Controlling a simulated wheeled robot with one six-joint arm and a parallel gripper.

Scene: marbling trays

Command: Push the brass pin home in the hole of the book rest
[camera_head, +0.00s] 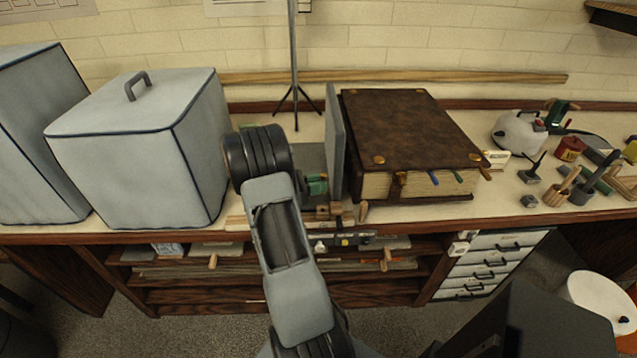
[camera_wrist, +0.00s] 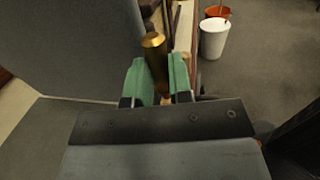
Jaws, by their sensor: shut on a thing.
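My gripper (camera_wrist: 157,78) has green-padded fingers shut on the brass pin (camera_wrist: 155,50) in the wrist view. The pin's bevelled end sticks out beyond the pads; the rest is hidden between them. In the head view my gripper (camera_head: 316,184) is at the bench, left of the book; the pin cannot be made out there. The book rest seems to be the grey upright plate (camera_head: 335,140) beside the book, just right of my gripper. A large grey panel (camera_wrist: 75,40) fills the wrist view's left. The hole is not visible, so I cannot tell whether the pin is in it.
A thick brown book (camera_head: 410,125) lies right of the plate. A grey covered box (camera_head: 140,150) stands left of my arm, and a thin black stand (camera_head: 294,65) behind. Small tools crowd the bench's right end. A level (camera_head: 342,240) lies below the front edge.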

